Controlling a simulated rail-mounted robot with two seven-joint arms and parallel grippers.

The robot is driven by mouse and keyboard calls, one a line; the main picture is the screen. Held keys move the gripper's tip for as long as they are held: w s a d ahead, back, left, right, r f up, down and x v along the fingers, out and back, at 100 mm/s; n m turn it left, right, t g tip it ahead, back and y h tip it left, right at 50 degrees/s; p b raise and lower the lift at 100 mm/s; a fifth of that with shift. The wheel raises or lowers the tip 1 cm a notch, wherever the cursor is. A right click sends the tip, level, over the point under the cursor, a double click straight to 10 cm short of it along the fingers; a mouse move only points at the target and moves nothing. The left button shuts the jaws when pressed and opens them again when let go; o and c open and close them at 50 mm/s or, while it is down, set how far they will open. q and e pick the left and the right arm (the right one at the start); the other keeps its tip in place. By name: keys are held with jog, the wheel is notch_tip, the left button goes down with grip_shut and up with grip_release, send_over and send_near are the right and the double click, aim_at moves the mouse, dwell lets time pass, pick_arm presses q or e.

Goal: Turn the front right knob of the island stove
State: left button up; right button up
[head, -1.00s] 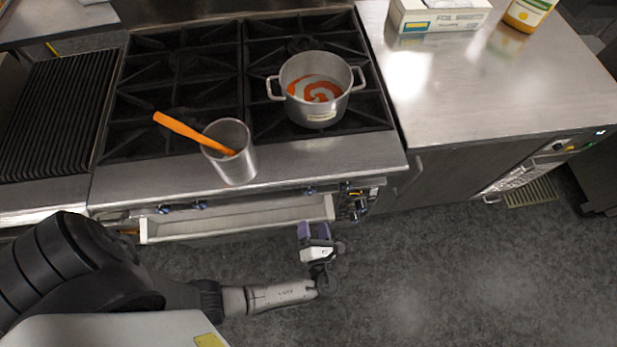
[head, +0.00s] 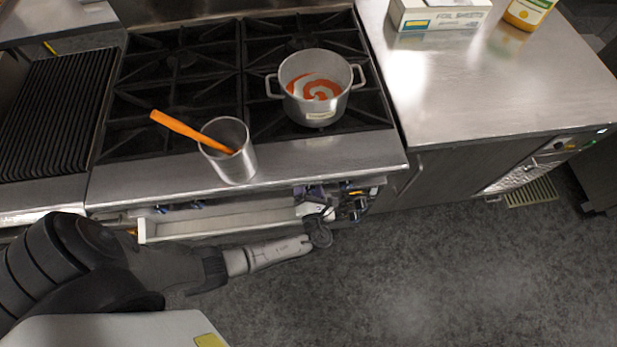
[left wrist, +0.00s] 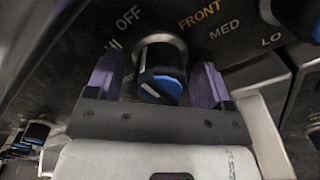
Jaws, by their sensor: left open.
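The island stove (head: 310,158) has a steel front ledge with knobs on the panel below it. My left gripper (head: 313,192) is at the right part of this panel, just under the ledge. In the left wrist view, a black knob with a blue face (left wrist: 162,72) sits between my two purple fingers. The fingers are open, one on each side of the knob, with small gaps visible. Printing around the knob reads OFF, FRONT, MED and LO. In the head view the gripper and ledge hide this knob. My right gripper is not in view.
A pot (head: 318,90) with red and white contents stands on the right burners. A steel cup (head: 232,165) with an orange utensil (head: 180,129) stands on the ledge. More knobs (head: 357,205) are right of my gripper.

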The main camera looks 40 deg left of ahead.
pick_arm(q)
jog(key=shift+w+a, duration=0.15)
jog(key=shift+a, duration=0.05)
jog(key=c, duration=0.9)
